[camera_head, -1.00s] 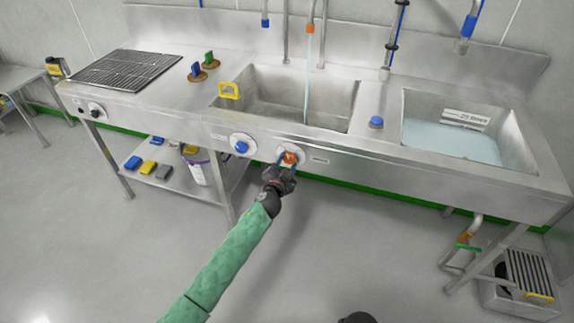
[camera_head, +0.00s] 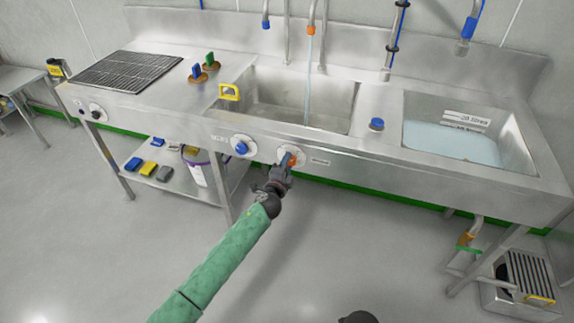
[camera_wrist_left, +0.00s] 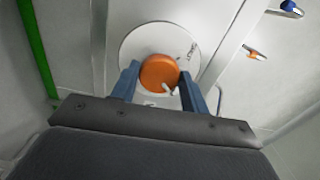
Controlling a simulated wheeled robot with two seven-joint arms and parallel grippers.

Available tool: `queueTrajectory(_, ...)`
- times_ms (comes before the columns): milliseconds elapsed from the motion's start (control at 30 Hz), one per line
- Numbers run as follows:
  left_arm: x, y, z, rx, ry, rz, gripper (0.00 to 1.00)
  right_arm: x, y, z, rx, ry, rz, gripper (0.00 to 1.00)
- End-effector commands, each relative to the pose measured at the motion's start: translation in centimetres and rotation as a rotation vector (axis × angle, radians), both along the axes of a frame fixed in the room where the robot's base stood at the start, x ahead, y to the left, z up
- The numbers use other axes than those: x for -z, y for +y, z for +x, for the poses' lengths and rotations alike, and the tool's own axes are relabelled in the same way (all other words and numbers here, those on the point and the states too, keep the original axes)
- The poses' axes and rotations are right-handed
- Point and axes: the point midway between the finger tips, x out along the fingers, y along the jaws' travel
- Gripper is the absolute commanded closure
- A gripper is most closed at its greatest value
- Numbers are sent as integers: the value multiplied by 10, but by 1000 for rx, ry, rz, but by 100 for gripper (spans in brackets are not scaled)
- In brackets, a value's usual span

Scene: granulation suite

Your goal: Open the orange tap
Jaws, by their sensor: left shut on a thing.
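The orange tap (camera_head: 294,161) is a round knob on a pale disc on the sink's front panel. It also shows in the left wrist view (camera_wrist_left: 160,72), with a small white pointer at its lower right. My left gripper (camera_head: 286,160) is shut on this knob, one blue finger on each side of it, as the left wrist view (camera_wrist_left: 159,80) shows. The fingers partly hide the knob in the head view. Water (camera_head: 307,90) runs from the orange-tipped spout (camera_head: 311,30) into the middle basin (camera_head: 275,105). My right gripper is out of view.
A blue knob (camera_head: 241,147) sits just left of the orange one. A blue-tipped spout (camera_head: 266,23) hangs beside the orange-tipped one. The right basin (camera_head: 515,150) holds bluish water. A lower shelf (camera_head: 180,182) carries a bucket and sponges. The floor in front is clear.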

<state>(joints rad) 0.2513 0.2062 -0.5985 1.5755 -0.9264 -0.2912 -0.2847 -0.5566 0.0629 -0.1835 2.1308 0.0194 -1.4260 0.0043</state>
Motion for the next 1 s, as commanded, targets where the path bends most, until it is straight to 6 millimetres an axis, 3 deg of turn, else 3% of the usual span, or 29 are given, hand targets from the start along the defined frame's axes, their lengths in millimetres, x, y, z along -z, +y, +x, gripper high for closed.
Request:
queueTrajectory(700,2,-1,-1,1,-23,76,78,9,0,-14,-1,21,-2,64)
queueTrajectory(733,2,-1,-1,1,-23,76,53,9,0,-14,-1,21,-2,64)
queueTrajectory(833,1,-1,-1,1,-23,76,34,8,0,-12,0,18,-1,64)
queueTrajectory(1000,1,0,0,1,-23,75,33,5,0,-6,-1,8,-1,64)
